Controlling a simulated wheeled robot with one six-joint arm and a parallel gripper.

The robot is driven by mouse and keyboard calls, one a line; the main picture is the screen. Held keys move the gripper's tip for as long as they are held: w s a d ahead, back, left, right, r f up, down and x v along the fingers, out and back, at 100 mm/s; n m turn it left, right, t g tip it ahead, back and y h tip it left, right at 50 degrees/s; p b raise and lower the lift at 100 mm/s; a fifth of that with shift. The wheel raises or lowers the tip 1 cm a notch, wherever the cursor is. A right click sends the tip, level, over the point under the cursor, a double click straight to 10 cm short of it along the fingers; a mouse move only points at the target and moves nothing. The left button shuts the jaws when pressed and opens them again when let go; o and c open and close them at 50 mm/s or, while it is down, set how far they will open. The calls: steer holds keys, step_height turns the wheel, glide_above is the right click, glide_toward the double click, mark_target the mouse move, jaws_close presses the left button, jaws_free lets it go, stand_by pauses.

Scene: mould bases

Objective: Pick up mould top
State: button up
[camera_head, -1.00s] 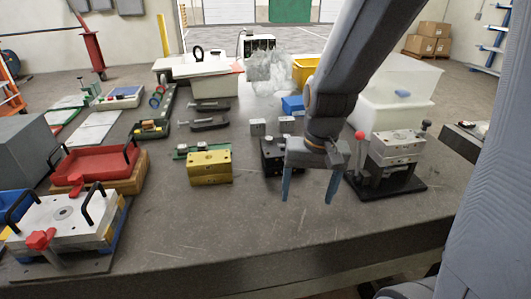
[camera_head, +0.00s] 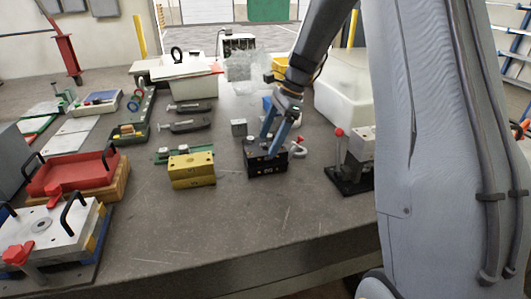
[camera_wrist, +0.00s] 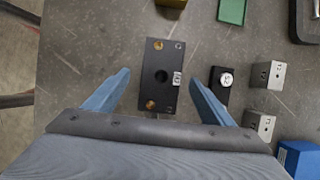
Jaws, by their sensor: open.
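A black block (camera_head: 266,166) with holes and brass-coloured inserts on its top stands on the grey table. In the wrist view, the black block (camera_wrist: 158,95) lies between my finger tips, with a gap on each side. My gripper (camera_head: 273,142) is open above this block, its blue fingers pointing down. In the wrist view, my gripper (camera_wrist: 160,77) holds nothing. I cannot tell whether the black block is one piece or a top on a base. A yellow block (camera_head: 192,171) with holes in its front stands to its left.
A small black piece with a silver knob (camera_wrist: 224,82) sits beside the block. Grey blocks (camera_wrist: 268,75) and a blue block (camera_wrist: 299,158) are nearby. A mould on a black stand (camera_head: 349,177) is at right. The table front (camera_head: 235,220) is clear.

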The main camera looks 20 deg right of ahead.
mark_target(265, 148)
steer(key=shift+p+x, duration=0.85)
steer(key=shift+x, duration=1.4)
steer(key=shift+w+d, duration=0.1)
steer(key=shift+w, duration=0.05)
steer(key=c, duration=1.9)
